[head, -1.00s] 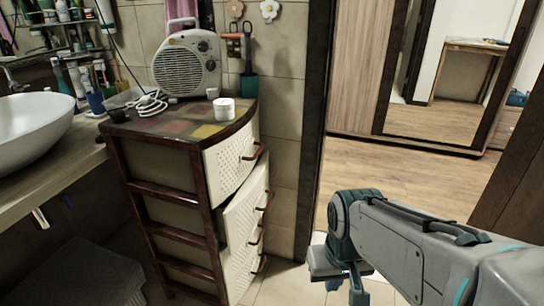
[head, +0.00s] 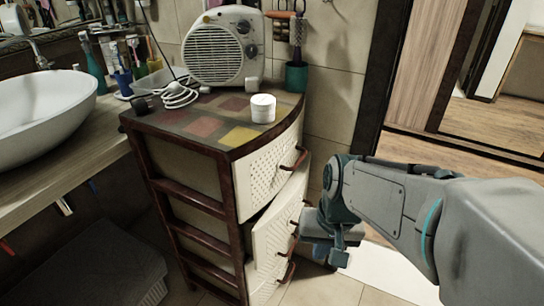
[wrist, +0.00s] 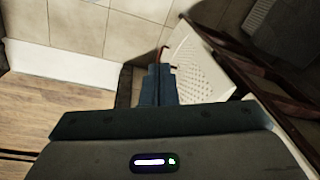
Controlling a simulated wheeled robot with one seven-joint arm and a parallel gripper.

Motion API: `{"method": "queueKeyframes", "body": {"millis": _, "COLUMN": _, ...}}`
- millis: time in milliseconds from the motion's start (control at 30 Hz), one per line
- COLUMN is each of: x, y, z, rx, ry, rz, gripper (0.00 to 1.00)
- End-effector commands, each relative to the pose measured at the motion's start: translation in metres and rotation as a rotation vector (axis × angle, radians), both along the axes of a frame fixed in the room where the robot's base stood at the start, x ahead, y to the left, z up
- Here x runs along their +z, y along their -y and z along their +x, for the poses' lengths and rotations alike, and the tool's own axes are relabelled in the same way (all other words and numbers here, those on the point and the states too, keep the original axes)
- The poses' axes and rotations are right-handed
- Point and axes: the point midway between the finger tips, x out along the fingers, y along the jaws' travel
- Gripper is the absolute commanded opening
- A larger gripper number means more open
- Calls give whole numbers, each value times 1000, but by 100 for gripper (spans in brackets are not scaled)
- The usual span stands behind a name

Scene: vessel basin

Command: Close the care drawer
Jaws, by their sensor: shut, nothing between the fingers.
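The drawer chest (head: 190,150) has a dark red-brown frame and pale perforated drawer fronts with red-brown handles. The top drawer front (head: 268,165) sits close to the frame. Below it, a pale drawer front (head: 277,222) stands out from the frame at an angle, with a dark gap at its left. No label tells which is the care drawer. My gripper (head: 338,256) is beside the lower fronts, on their right, empty. In the wrist view my shut fingers (wrist: 159,72) point toward a pale drawer front (wrist: 196,66) and a red handle (wrist: 163,52). I cannot tell whether they touch.
A fan heater (head: 222,45), a white jar (head: 263,108) and a coiled cable (head: 180,94) are on the chest top. A basin (head: 45,105) on a counter is at the left. A tiled wall and door frame (head: 385,90) stand behind.

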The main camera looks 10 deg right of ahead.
Motion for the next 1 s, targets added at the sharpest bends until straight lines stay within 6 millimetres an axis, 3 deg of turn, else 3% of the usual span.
{"method": "queueKeyframes", "body": {"millis": 267, "x": -4, "y": 17, "z": 59, "rx": -935, "ry": -229, "rz": 465, "gripper": 0}}
{"method": "queueKeyframes", "body": {"millis": 400, "x": -6, "y": 46, "z": 97, "rx": -1384, "ry": -337, "rz": 689, "gripper": 0}}
{"method": "queueKeyframes", "body": {"millis": 500, "x": -9, "y": 68, "z": 117, "rx": -1624, "ry": -393, "rz": 816, "gripper": 0}}
{"method": "queueKeyframes", "body": {"millis": 733, "x": -15, "y": 97, "z": 138, "rx": -1871, "ry": -454, "rz": 960, "gripper": 0}}
{"method": "queueKeyframes", "body": {"millis": 1000, "x": -43, "y": 77, "z": 156, "rx": -1881, "ry": -460, "rz": 965, "gripper": 0}}
